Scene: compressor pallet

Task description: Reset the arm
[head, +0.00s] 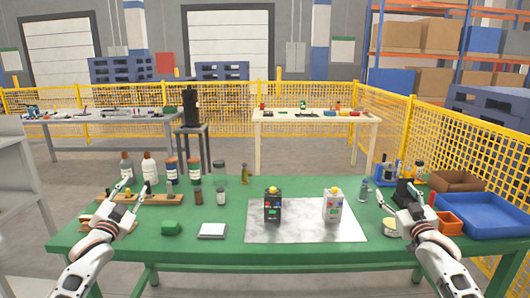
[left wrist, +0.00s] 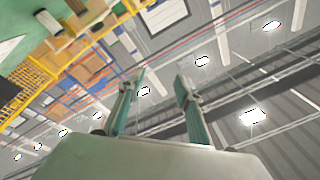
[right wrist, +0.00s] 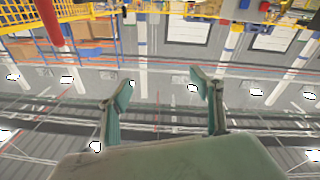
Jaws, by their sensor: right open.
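My left gripper (head: 128,188) is raised over the left end of the green table (head: 290,262), in front of a wooden rack. In the left wrist view, the left gripper's two fingers (left wrist: 160,80) stand apart with nothing between them. My right gripper (head: 402,196) is raised over the right end of the table, near a dark holder and an orange bin. In the right wrist view, the right gripper's fingers (right wrist: 162,82) are spread wide and empty. Both wrist cameras look up at the ceiling and upper walls.
Several bottles (head: 149,168) stand at the back left. A green block (head: 171,229) and a white scale-like box (head: 212,231) lie in front. A black device (head: 272,207) and a white device (head: 333,206) stand on a grey mat (head: 300,233). A blue tray (head: 488,216) is at right.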

